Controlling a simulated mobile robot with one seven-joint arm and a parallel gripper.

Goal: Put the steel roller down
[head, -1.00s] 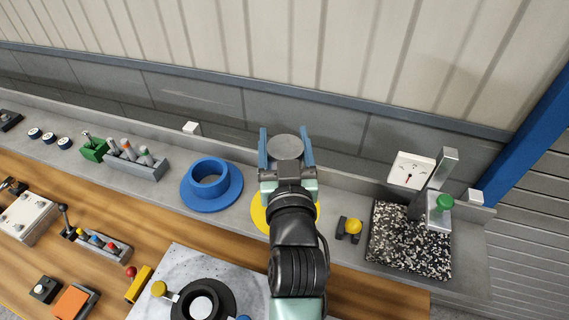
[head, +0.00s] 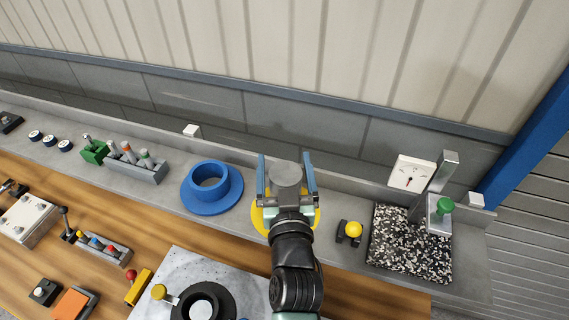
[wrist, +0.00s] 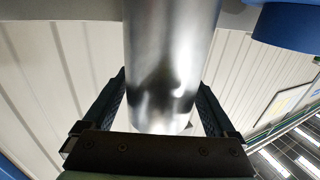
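The steel roller (head: 286,173) is a grey cylinder seen from above in the head view, its round top between the two blue fingers of my gripper (head: 286,168). In the wrist view the shiny roller (wrist: 170,70) fills the middle, with a dark finger on each side. The fingers stand open around it, with narrow gaps beside the roller in the head view. A yellow round piece (head: 259,217) on the grey shelf shows below my gripper, mostly covered by it. The roller's lower end is hidden, so I cannot tell what it rests on.
A blue flanged ring (head: 187,190) stands left of my gripper on the shelf (head: 345,190). To the right are a small yellow-knobbed piece (head: 353,229) and a speckled block (head: 400,250) with an upright post. The wall ledge runs close behind.

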